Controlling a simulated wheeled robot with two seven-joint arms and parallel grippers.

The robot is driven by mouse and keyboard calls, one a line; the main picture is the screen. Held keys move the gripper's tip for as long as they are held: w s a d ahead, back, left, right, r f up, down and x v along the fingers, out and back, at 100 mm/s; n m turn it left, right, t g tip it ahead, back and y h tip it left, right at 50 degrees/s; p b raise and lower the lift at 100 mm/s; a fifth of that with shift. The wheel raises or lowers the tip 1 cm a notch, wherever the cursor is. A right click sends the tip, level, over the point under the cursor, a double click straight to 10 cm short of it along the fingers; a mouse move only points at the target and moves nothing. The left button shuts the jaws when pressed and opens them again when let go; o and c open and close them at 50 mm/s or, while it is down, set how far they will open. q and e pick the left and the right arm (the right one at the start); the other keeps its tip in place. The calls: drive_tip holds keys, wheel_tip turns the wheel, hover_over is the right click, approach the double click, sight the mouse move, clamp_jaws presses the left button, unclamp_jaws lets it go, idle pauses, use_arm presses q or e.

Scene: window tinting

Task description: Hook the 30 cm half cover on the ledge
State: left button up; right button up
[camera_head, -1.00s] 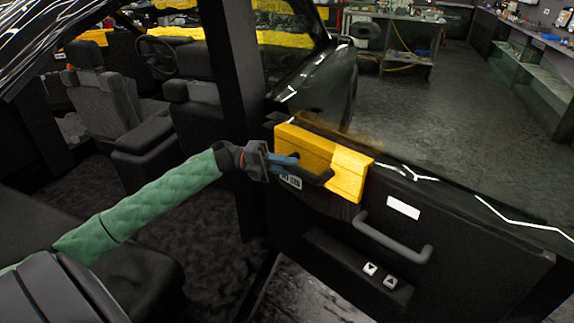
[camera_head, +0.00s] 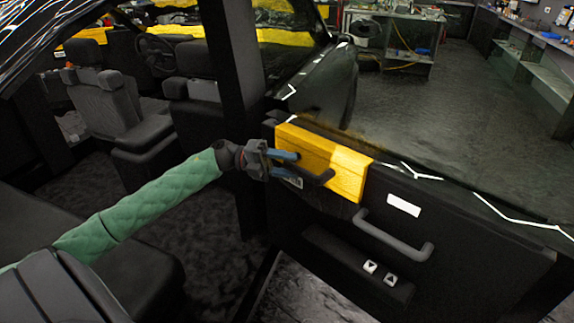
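The yellow half cover (camera_head: 348,176) lies over the top edge of the dark car door, its front face hanging down on the near side. Its dark bar handle (camera_head: 318,177) sticks out toward my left gripper. My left gripper (camera_head: 291,164) is at the handle's left end, with its blue fingers spread apart around or beside it; exact contact is hard to see. The door's top ledge (camera_head: 450,192) continues bare to the right of the cover. A label under the gripper is mostly hidden. My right gripper is not in view.
The door carries a grey pull handle (camera_head: 392,238), a white label (camera_head: 403,206) and two window switches (camera_head: 380,273) below the cover. A dark pillar (camera_head: 236,110) stands close behind my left gripper. Car seats (camera_head: 106,105) are at the left. Open floor lies beyond the door.

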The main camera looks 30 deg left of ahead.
use_arm(q)
drive_tip(key=shift+a+f, duration=0.1)
drive_tip(key=shift+a, duration=0.05)
drive_tip(key=b+v, duration=0.1)
drive_tip(key=v, duration=0.6)
drive_tip(key=shift+a, duration=0.25)
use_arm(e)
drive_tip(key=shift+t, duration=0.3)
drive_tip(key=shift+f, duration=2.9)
